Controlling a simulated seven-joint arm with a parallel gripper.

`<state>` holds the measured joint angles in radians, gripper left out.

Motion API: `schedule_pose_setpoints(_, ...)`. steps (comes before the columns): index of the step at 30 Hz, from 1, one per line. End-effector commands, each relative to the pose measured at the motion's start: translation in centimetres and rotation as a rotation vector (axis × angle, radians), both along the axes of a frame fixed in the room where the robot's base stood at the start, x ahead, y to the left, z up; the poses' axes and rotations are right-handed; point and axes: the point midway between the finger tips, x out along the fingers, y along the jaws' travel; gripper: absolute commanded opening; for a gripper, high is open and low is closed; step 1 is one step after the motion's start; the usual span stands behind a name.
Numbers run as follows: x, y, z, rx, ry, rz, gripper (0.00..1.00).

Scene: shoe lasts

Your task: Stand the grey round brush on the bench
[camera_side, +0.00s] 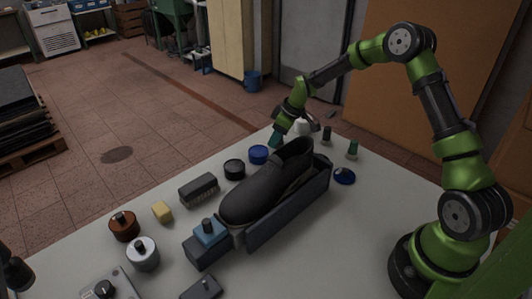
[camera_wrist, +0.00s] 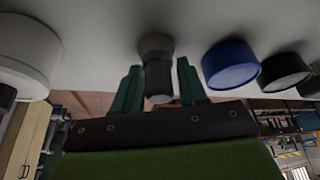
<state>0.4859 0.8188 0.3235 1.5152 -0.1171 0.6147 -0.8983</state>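The grey round brush (camera_wrist: 158,77) shows in the wrist view as a dark grey cylinder with a wider brownish end against the pale bench. It looks upright. My gripper (camera_wrist: 160,84) has its two green fingers on either side of it, with a narrow gap beside the handle, so it looks open around the brush. In the side view my gripper (camera_side: 276,138) is low at the bench's far edge, and the brush cannot be made out there. The bench (camera_side: 345,225) is a pale flat top.
Near my gripper are a white round pot (camera_side: 302,127), a blue tin (camera_side: 258,154) and a black tin (camera_side: 234,168). A dark brush (camera_side: 326,135) and a green brush (camera_side: 352,149) stand to the right. A black shoe (camera_side: 265,185) lies in front. Bench at front right is clear.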

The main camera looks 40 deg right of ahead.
Motion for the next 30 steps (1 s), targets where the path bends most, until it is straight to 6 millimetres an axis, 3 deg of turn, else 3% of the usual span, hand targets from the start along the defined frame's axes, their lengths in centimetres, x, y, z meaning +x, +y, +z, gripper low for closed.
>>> schedule_pose_setpoints(3, 0.0, 0.0, 0.0, 0.000, 0.000, 0.000, 0.58)
schedule_pose_setpoints(14, -0.1, -0.1, 0.8, -0.001, -0.002, -0.001, 0.58)
schedule_pose_setpoints(30, -3.7, -1.7, 10.1, -0.001, -0.003, -0.001, 0.58)
